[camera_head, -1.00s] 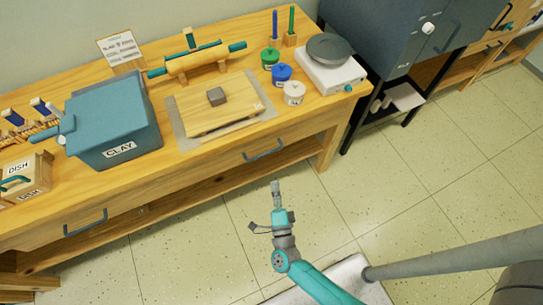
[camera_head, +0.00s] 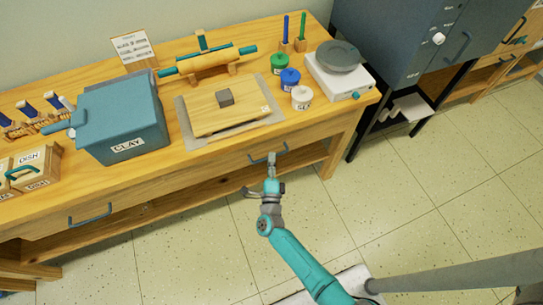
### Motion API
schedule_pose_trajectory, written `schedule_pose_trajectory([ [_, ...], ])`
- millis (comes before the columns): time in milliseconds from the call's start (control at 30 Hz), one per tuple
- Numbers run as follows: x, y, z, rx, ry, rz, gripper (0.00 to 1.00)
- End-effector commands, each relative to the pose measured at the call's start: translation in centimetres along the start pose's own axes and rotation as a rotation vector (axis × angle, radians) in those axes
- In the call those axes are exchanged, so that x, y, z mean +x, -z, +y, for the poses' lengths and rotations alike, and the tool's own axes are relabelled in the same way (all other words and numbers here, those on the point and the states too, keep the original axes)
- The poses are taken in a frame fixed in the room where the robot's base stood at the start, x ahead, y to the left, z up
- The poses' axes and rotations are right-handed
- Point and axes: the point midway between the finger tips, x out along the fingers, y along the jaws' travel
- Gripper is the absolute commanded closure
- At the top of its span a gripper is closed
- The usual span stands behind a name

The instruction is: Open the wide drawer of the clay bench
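The clay bench (camera_head: 345,108) is a long wooden bench whose front carries two blue-grey bar handles. The right handle (camera_head: 284,149) sits on a drawer front (camera_head: 225,164) below the cutting board. The left handle (camera_head: 90,218) sits lower left, below the clay bin. Both drawer fronts look flush with the bench, so the drawers appear shut. My gripper (camera_head: 271,160) points at the right handle and overlaps part of it in the picture. I cannot tell if it touches the handle, or how far apart its fingers are.
A dark kiln (camera_head: 385,35) stands right. The floor in front is clear.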

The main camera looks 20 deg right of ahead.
Motion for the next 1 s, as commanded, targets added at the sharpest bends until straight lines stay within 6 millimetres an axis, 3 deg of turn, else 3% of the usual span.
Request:
schedule_pose_trajectory([
  [200,1.6,0.0,-0.1,-0.001,0.001,0.000,0.63],
  [500,1.8,0.0,0.0,-0.001,0.001,0.000,0.63],
  [667,1.8,0.0,0.0,-0.001,0.001,0.000,1.00],
  [1000,1.8,0.1,0.0,-0.001,0.000,0.000,1.00],
])
